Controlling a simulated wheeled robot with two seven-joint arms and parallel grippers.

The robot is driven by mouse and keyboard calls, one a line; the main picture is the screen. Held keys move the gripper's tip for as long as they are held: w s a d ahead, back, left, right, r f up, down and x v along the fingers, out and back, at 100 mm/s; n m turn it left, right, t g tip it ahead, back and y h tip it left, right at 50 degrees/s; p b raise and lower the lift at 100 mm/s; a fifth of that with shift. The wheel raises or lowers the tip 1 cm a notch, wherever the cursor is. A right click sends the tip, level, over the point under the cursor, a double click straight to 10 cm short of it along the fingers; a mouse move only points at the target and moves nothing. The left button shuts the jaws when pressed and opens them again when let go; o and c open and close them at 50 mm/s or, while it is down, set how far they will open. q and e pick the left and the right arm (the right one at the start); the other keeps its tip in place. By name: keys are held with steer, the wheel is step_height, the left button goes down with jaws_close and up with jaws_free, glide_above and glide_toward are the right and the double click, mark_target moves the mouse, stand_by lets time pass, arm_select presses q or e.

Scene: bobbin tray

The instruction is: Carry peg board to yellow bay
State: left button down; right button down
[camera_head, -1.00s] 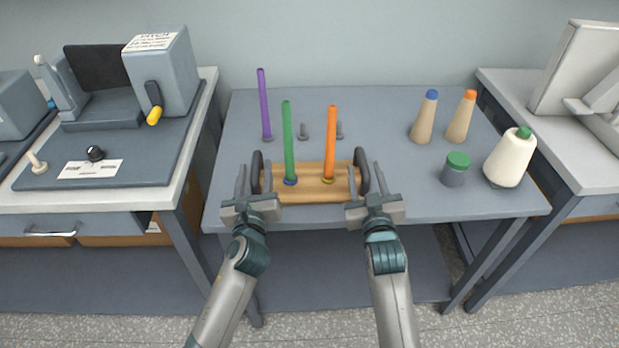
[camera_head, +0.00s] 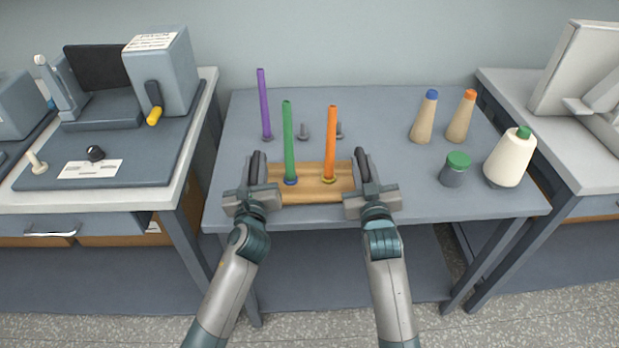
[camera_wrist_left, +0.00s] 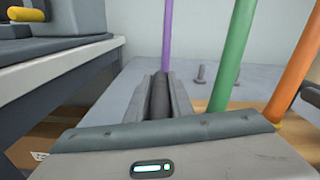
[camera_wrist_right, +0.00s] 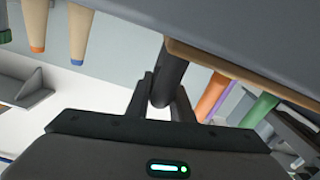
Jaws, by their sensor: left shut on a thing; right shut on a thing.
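The wooden peg board (camera_head: 308,192) lies flat on the grey table near its front edge. A green peg (camera_head: 288,140) with a blue ring at its foot and an orange peg (camera_head: 331,140) with a yellow ring stand upright on it. Dark handles are at its two ends. My left gripper (camera_head: 255,170) is shut on the left handle, which also shows between the fingers in the left wrist view (camera_wrist_left: 159,98). My right gripper (camera_head: 365,168) is shut on the right handle, seen in the right wrist view (camera_wrist_right: 166,80). No yellow bay can be made out.
A purple rod (camera_head: 264,105) and two short grey pegs (camera_head: 303,131) stand behind the board. Two tan cones (camera_head: 424,120), a green-lidded jar (camera_head: 455,170) and a cream cone (camera_head: 509,160) stand at the right. A bench with a grey machine (camera_head: 160,75) is at the left.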

arm_select(q)
steer(key=shift+r, duration=0.25)
arm_select(e)
steer(key=shift+r, duration=0.25)
